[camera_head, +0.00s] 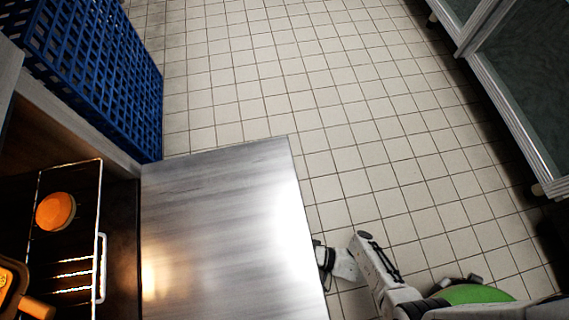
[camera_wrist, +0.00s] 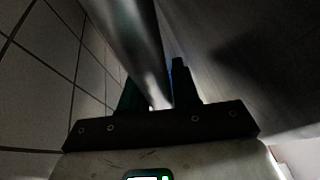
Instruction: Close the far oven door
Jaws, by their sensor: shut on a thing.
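The oven door (camera_head: 225,235) is a brushed metal panel in the head view, swung open and standing out from the oven front. My gripper (camera_head: 324,258) is at the door's right edge, its fingers partly hidden by it. In the wrist view my gripper (camera_wrist: 155,98) is shut on a round metal bar, the door handle (camera_wrist: 145,45), which runs up between the dark fingers. The door's face (camera_wrist: 240,50) fills the right of that view. The head view does not show whether this is the far oven.
Inside the oven is a wire rack (camera_head: 102,265) with an orange round item (camera_head: 55,211); a pan (camera_head: 12,285) sits at lower left. A blue crate (camera_head: 100,75) stands beyond the door. A glass-sided metal-framed unit (camera_head: 510,95) is at right. Tiled floor between is clear.

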